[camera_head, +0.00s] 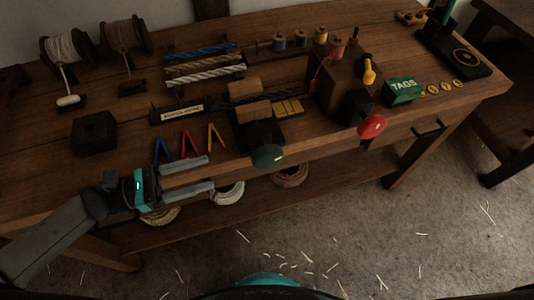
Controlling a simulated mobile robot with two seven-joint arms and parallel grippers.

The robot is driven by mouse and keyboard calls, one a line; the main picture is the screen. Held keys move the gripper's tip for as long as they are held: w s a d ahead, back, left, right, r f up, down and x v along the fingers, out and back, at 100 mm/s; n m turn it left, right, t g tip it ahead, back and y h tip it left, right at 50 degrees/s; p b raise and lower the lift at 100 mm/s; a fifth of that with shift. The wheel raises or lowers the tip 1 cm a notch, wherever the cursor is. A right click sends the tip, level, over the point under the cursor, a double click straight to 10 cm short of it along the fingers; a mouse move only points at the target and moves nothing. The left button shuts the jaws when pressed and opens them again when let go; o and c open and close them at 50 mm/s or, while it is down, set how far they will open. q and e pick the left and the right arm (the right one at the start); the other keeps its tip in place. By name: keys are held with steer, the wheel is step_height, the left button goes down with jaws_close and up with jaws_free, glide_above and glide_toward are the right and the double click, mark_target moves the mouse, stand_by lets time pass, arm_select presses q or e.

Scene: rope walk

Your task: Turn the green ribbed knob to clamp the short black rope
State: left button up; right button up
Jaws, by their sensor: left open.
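The dark green ribbed knob (268,156) sticks out at the bench's front edge, on the front of a black clamp body (260,133). Two wooden blocks (245,84) stand above the clamp body, one behind the other. A short dark rope (275,95) appears to lie between these blocks, but it is dim and partly hidden. My left gripper (210,173) comes in from the left at the bench's front edge. Its two grey fingers are apart and empty, pointing right toward the knob, with a clear gap before it. My right gripper is not in view.
A red knob (372,126) juts out on the right beside a wooden block with a yellow handle (369,71). Blue, red and yellow pliers-like tools (188,143) lie just behind my left gripper. Rope coils (228,192) sit on the lower shelf. A green TAGS box (402,90) stands right.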

mark_target(267, 156)
arm_select(q)
steer(key=p+x, duration=0.1)
steer(key=x, duration=1.4)
steer(key=shift+p, duration=0.35)
jaws_close()
